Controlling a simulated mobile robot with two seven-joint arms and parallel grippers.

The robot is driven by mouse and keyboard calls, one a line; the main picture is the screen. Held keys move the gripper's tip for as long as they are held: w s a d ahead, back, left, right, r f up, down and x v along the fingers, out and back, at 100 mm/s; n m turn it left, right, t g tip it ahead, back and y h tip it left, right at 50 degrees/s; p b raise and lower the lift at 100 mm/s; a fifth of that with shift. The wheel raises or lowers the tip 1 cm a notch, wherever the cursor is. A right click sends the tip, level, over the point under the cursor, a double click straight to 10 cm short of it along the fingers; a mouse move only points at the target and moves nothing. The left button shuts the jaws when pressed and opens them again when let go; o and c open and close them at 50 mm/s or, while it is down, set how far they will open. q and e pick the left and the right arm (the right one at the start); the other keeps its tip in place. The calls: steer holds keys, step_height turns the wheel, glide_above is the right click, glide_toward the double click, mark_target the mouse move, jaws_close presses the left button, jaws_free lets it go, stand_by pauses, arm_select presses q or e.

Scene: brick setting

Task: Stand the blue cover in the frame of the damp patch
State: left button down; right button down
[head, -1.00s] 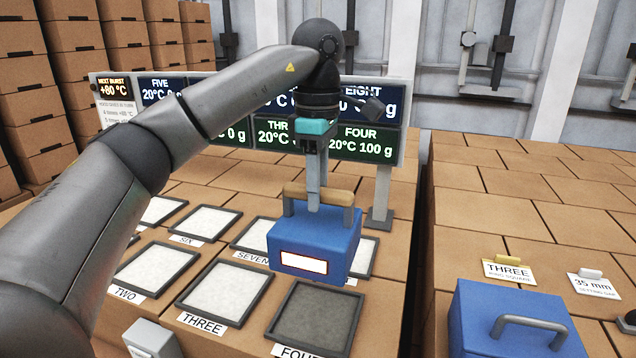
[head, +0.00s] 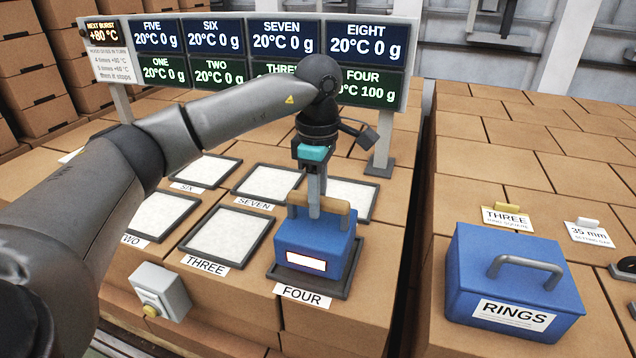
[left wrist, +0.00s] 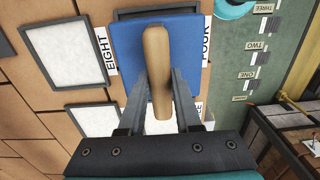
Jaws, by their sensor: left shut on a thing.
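The blue cover (head: 312,245) has a wooden bar handle (head: 335,206) and a white label on its front. It is upright over the frame marked FOUR (head: 284,274), whose dark rim shows around its base. It looks set inside the rim, but I cannot tell whether it rests fully on the patch. The cover hides the patch surface. My left gripper (head: 316,203) is shut on the wooden handle from above. In the left wrist view the handle (left wrist: 157,60) lies between the fingers, with the cover (left wrist: 190,60) below. The right gripper is not in view.
Pale patches in frames lie around it, such as THREE (head: 228,236) and SEVEN (head: 268,184). The sign board (head: 262,62) stands behind and reads 100 g for FOUR. A grey button box (head: 160,292) is at front. A blue RINGS box (head: 512,285) stands right, across a gap.

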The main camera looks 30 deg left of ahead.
arm_select(q)
steer(key=shift+w+f, duration=0.1)
steer(key=shift+f, duration=0.9)
steer(key=c, duration=1)
jaws_free()
steer(key=shift+f, duration=0.2)
steer(key=o, duration=0.4)
steer(key=shift+r, duration=0.1)
step_height(320, 180, up, 12)
steer(key=shift+r, duration=0.1)
